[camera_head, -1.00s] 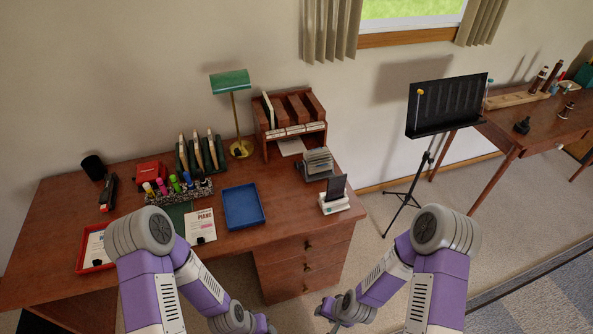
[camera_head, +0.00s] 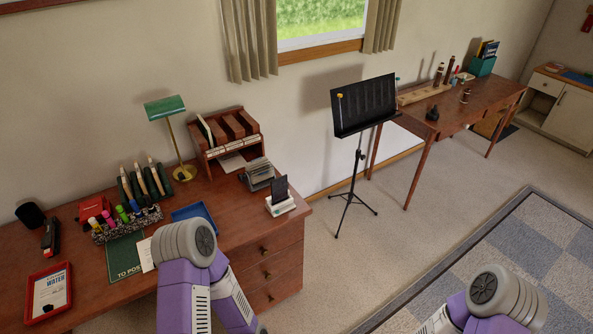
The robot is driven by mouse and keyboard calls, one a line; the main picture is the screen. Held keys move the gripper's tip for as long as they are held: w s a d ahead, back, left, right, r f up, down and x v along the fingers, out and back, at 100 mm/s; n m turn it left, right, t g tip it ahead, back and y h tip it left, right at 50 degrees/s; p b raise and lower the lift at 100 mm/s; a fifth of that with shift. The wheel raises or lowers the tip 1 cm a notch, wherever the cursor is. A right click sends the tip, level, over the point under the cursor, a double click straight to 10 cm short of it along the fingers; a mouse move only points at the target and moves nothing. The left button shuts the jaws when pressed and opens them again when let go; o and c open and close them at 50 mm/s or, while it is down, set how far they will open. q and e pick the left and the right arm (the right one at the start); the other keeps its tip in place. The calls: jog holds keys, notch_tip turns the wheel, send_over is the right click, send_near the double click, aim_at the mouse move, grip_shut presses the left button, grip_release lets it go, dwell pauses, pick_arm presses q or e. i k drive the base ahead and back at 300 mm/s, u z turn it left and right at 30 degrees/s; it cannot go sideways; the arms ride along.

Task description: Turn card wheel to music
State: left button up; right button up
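The card wheel appears to be the grey rotary card file (camera_head: 259,174) on the right part of the desk, in front of the wooden sorter. Its cards are too small to read. A white holder with a dark upright card (camera_head: 280,197) stands just in front of it, near the desk's right edge. My two arms show at the bottom of the view, the left one in front of the desk and the right one over the floor. Both grippers are out of the picture, below its edge.
The desk (camera_head: 225,225) also carries a green lamp (camera_head: 165,107), a wooden sorter (camera_head: 226,137), a blue tray (camera_head: 192,213), a marker holder (camera_head: 126,222) and a red tray (camera_head: 48,291). A music stand (camera_head: 362,105) stands right of it. Carpet (camera_head: 400,225) is open beyond.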

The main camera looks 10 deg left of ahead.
aim_at(258, 169)
jog(key=z, duration=0.6)
jog(key=i, duration=0.9)
jog(key=u, duration=1.2)
